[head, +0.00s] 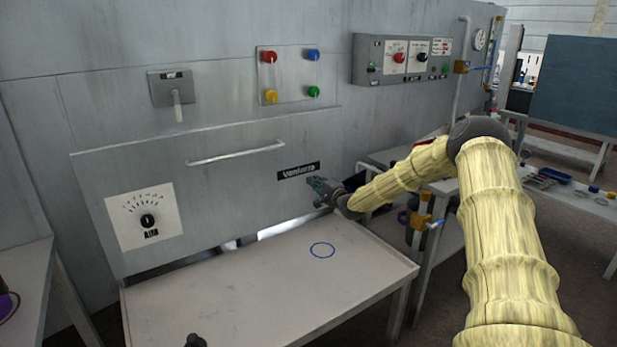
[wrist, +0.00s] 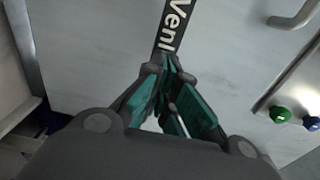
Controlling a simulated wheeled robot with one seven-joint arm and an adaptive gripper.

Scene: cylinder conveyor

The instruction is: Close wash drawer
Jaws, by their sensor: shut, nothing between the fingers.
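A large grey front with a bar handle (head: 237,153), which looks like the wash drawer (head: 225,190), stands out from the machine wall. Its top edge sits forward of the wall, and a bright gap shows below its lower right edge. It bears a black name label (head: 298,171) and a white dial plate (head: 144,215). My gripper (head: 316,187) is shut and empty, close to the front's right edge just below the label. In the wrist view, the gripper's teal-padded fingers (wrist: 170,72) point at the front (wrist: 95,50) beside the label (wrist: 174,27); whether they touch it cannot be told.
A grey table (head: 250,290) with a blue ring mark (head: 322,250) stands below the front, mostly clear. Coloured knobs (head: 270,57) and a control box (head: 402,60) are on the wall above.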

